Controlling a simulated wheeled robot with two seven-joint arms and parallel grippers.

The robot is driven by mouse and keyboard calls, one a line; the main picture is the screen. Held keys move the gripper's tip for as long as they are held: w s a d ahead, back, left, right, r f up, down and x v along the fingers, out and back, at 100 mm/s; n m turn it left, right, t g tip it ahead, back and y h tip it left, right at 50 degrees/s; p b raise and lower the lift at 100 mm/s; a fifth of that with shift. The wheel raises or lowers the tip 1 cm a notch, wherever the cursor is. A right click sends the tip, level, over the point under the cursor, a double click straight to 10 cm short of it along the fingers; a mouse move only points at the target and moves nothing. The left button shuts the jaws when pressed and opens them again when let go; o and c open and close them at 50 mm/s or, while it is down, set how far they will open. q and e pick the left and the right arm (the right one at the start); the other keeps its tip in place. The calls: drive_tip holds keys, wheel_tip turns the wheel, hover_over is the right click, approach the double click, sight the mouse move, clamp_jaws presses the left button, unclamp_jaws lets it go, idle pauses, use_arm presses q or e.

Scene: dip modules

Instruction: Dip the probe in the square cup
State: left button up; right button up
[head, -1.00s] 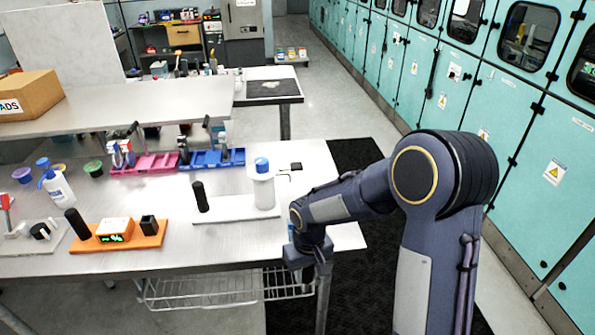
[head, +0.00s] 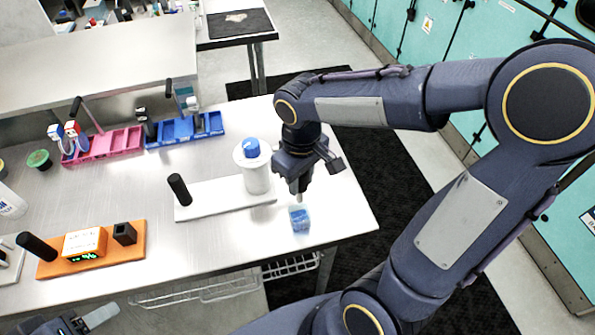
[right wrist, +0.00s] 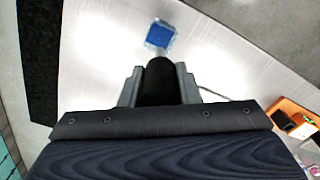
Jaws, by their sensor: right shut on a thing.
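My right gripper (head: 300,182) is shut on the black handle of the probe (right wrist: 158,82) near the table's right front corner. In the right wrist view the black handle sits between the two fingers, with a short pale stem beyond it. A small clear square cup with blue contents (head: 300,221) stands on the table just below the gripper in the head view; it also shows in the right wrist view (right wrist: 160,35). The stem ends close to the cup's near edge; I cannot tell if it is inside. My left gripper (head: 90,320) shows partly at the bottom left; its opening is unclear.
A white base (head: 228,200) with a black post and a blue-topped white container (head: 254,170) stands left of the gripper. An orange base (head: 95,256) with a display and black square holder (head: 124,233) is farther left. Pink and blue trays (head: 183,131) lie behind.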

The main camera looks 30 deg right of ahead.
sight(300, 202)
drive_tip(key=shift+f+b, duration=3.8)
drive_tip(key=shift+f, duration=0.95)
drive_tip(key=shift+r, duration=0.2)
drive_tip(key=shift+r+p, duration=3.2)
drive_tip(key=shift+r, duration=0.45)
